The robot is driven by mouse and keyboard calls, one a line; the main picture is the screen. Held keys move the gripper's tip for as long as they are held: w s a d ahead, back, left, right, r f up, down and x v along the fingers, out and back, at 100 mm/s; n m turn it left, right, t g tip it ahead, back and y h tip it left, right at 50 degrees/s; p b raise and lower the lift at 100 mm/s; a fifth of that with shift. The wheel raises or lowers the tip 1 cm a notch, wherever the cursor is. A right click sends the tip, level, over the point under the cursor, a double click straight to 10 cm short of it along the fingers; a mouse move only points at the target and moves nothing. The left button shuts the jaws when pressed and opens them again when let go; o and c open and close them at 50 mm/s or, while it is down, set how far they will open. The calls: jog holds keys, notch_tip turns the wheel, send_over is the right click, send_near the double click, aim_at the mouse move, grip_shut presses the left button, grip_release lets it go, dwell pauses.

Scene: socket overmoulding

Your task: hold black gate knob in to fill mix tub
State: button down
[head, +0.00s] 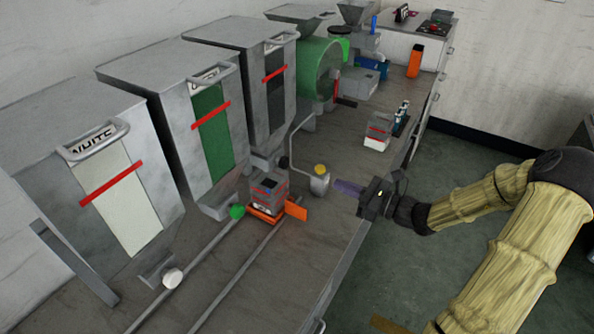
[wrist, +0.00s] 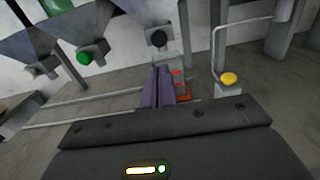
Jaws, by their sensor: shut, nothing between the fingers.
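The black gate knob (wrist: 158,38) shows in the wrist view on the outlet of the black-window hopper (head: 277,95). The mix tub (head: 268,192) is a small grey box with red marks on an orange carriage (head: 294,209), below that hopper. In the wrist view my fingers partly hide the tub (wrist: 177,74). My gripper (head: 337,186) has purple fingers, shut and empty, over the bench's front edge, right of the tub. The shut fingers (wrist: 158,72) point toward the tub and knob, apart from the knob.
A green knob (head: 237,211) and a white knob (head: 172,277) sit on the neighbouring hoppers. A yellow-topped post (head: 320,180) with a bent pipe stands close to my fingers. Two rails (head: 232,282) run along the bench. A labelled box (head: 378,132) stands farther back.

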aim_at(287, 164)
jog(key=shift+a, duration=0.1)
jog(key=p+x, duration=0.2)
jog(key=x, duration=1.2)
